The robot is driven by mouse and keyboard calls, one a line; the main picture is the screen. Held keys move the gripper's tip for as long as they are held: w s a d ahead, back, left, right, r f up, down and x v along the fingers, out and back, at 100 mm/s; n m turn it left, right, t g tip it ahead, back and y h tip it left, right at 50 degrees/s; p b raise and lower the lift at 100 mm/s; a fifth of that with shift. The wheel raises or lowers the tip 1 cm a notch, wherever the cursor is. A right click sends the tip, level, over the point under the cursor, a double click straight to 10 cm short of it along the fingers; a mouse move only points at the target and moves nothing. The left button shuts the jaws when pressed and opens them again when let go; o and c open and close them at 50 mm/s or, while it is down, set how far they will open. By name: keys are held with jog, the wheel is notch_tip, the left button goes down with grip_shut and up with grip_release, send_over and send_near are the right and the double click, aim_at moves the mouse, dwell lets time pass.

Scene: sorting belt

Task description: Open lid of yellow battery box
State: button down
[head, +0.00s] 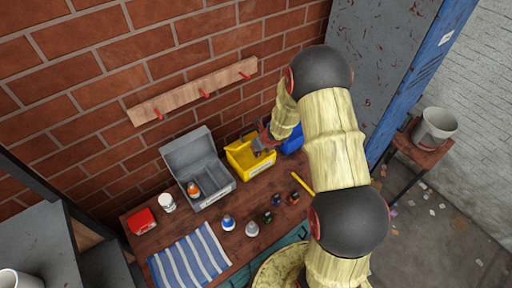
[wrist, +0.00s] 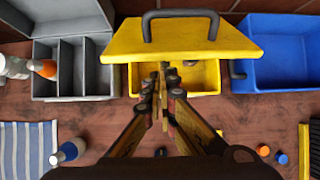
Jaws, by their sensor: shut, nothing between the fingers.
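The yellow battery box (head: 262,168) stands on the wooden bench between a grey box and a blue box. In the wrist view its lid (wrist: 120,46) is a wide yellow panel with a dark handle (wrist: 180,14), raised at an angle above the box. Part of the box's inside (wrist: 205,75) shows below the lid's edge. My gripper (wrist: 163,78) is shut and empty, with its fingertips over the box opening, below the lid's edge in the picture. In the head view my gripper (head: 264,143) is at the box, partly hidden by my arm. Contact with the lid cannot be told.
The open grey compartment box (head: 215,192) stands left and the blue box (wrist: 285,75) close on the right. A brick wall (head: 120,95) rises behind.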

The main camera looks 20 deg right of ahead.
aim_at(243, 134)
jog(key=w+r+p, duration=0.2)
jog(key=p, duration=0.1)
jog(key=w+a+r+p, duration=0.1)
jog(key=w+r+p, duration=0.2)
jog(key=shift+w+a+r, duration=0.1)
jog(key=shift+w, duration=0.4)
jog(key=shift+f, duration=0.2)
jog(key=shift+s, duration=0.1)
dwell(0.5)
